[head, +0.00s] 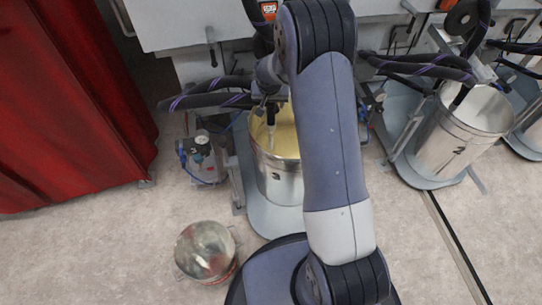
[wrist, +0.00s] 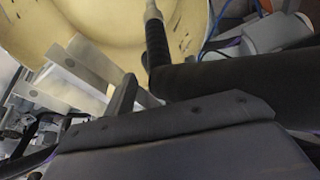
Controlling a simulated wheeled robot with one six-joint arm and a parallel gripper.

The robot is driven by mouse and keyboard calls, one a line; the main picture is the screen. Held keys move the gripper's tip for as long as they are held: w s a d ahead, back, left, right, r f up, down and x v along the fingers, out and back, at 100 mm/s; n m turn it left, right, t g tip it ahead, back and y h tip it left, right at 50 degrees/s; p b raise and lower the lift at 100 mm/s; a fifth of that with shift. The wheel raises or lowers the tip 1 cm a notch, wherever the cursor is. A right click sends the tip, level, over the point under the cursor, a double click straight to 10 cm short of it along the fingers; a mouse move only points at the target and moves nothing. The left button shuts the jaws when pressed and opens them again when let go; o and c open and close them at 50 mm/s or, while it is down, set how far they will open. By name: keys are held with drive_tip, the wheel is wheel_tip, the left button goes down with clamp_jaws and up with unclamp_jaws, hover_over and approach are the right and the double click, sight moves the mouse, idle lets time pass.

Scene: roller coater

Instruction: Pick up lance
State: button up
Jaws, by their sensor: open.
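The lance (head: 271,116) is a slim grey pipe standing roughly upright in the open metal bucket marked 3 (head: 280,183), which holds yellow paint. In the wrist view the lance (wrist: 156,42) has a pale metal end and a dark ribbed part, joined to a thick black hose. My gripper (wrist: 78,66) is open and empty, with pale flat fingers to the left of the lance and apart from it. In the head view my arm hides part of the bucket, and I cannot make out the fingers there.
A bucket marked 2 (head: 465,130) stands to the right on its own base. A small pump unit (head: 201,158) is left of bucket 3. A loose metal pail (head: 206,251) stands on the floor at front left. A red curtain (head: 65,100) hangs at far left. Black hoses cross above the buckets.

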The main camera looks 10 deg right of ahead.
drive_tip(key=shift+w+d+f, duration=0.1)
drive_tip(key=shift+w+f, duration=0.1)
drive_tip(key=shift+w, duration=0.1)
drive_tip(key=b+x, duration=0.1)
drive_tip(key=x, duration=0.4)
drive_tip(key=shift+b, duration=0.35)
drive_tip(key=shift+c, duration=0.3)
drive_tip(key=shift+s, duration=0.1)
clamp_jaws()
